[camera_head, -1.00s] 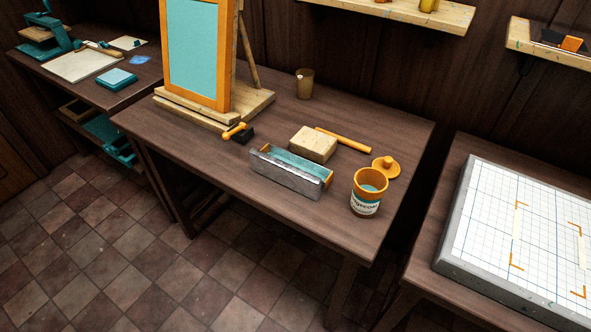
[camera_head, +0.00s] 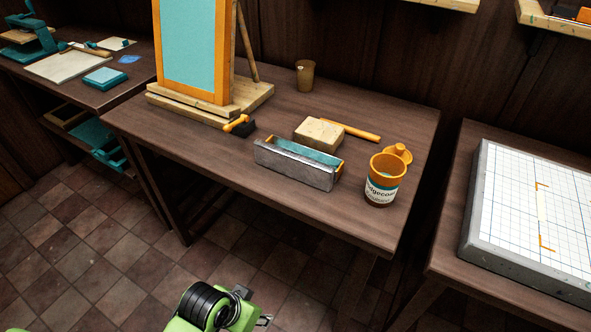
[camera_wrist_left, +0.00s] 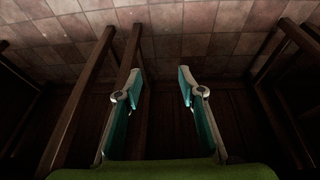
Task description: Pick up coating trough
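The coating trough (camera_head: 297,166) is a long grey metal trough with a teal inside and an orange end piece. It lies on the front part of the dark wooden table (camera_head: 220,170), in front of a pale block. My left gripper (camera_wrist_left: 160,80) is open and empty in the left wrist view, its two teal-padded fingers apart, with tiled floor and wooden legs beyond. The trough does not show in that view. A green and black part of my own arm shows at the bottom of the head view, below and apart from the trough. My right gripper is not in view.
An orange-rimmed coating jar (camera_head: 383,181) stands right of the trough, with its orange lid (camera_head: 398,153) behind. A pale block (camera_head: 319,134) and orange stick (camera_head: 350,131) lie behind it. A framed teal screen (camera_head: 191,50) stands at left. A gridded light board (camera_head: 545,220) is at right.

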